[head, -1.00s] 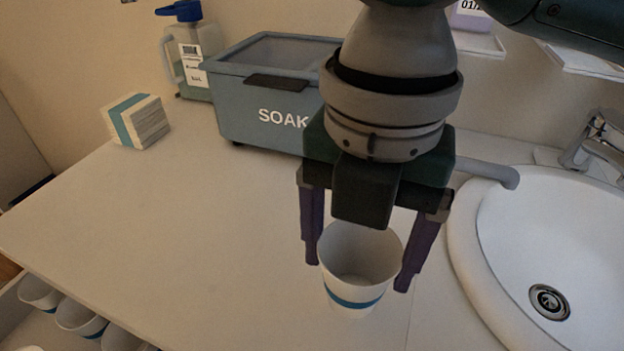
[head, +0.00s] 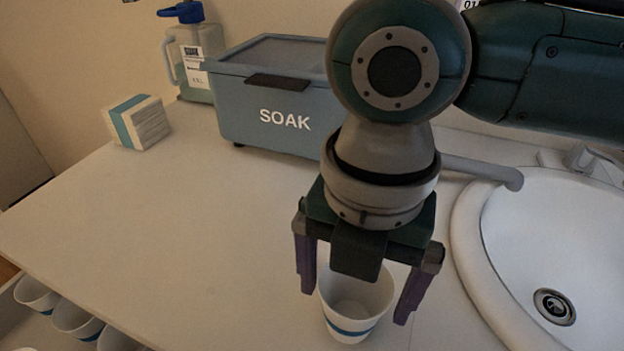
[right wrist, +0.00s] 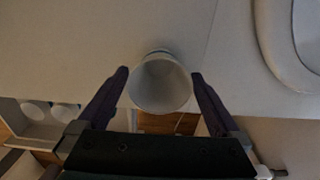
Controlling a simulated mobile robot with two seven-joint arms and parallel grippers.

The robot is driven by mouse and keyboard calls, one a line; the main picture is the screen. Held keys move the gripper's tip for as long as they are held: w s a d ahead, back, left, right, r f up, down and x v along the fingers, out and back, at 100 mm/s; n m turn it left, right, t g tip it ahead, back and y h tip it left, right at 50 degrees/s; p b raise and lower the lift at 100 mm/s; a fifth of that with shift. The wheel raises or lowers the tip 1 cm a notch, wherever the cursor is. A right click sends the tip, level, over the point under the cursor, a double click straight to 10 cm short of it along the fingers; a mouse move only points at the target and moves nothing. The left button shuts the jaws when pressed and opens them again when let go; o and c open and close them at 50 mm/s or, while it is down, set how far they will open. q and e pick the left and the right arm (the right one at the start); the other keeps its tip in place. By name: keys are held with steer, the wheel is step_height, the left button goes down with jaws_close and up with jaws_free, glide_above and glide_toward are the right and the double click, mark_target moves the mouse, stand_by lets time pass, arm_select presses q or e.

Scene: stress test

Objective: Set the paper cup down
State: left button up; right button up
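The white paper cup (head: 346,324) with a blue band is upright at the front of the counter (head: 190,220). In the right wrist view, the cup's rim (right wrist: 160,88) shows between the fingertips (right wrist: 160,75) of that gripper. The gripper's body hides part of the far rim in the head view. I cannot tell whether the cup's base touches the counter. My left gripper is not in view.
A blue-grey SOAK box (head: 265,115) stands at the back, with a jug (head: 195,60) and a white-and-blue block (head: 138,122) to its left. A sink (head: 470,235) is on the right. Several cups (head: 75,318) sit in an open drawer at lower left. The left counter is clear.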

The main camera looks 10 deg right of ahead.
step_height(320, 180, up, 12)
steer(key=p, duration=0.2)
steer(key=s+a+f+m+t+y, duration=0.2)
steer(key=s+a+f+m+y, duration=0.3)
steer(key=m, duration=0.8)
steer(key=s+d+f+m+h, duration=0.1)
steer(key=s+d+m, duration=0.1)
steer(key=d+m, duration=0.2)
steer(key=s+d+f+m+t+h, duration=0.1)
steer(key=s+d+f+m+h, duration=0.1)
steer(key=d+m, duration=0.3)
steer(key=s+d+f+m+h, duration=0.1)
steer(key=s+d+m, duration=0.2)
steer(key=d+m, duration=0.2)
steer(key=shift+s+d+f+t+h, duration=0.1)
steer(key=shift+d+f+t+h, duration=0.1)
steer(key=shift+f+t+h, duration=0.15)
steer(key=shift+a, duration=0.1)
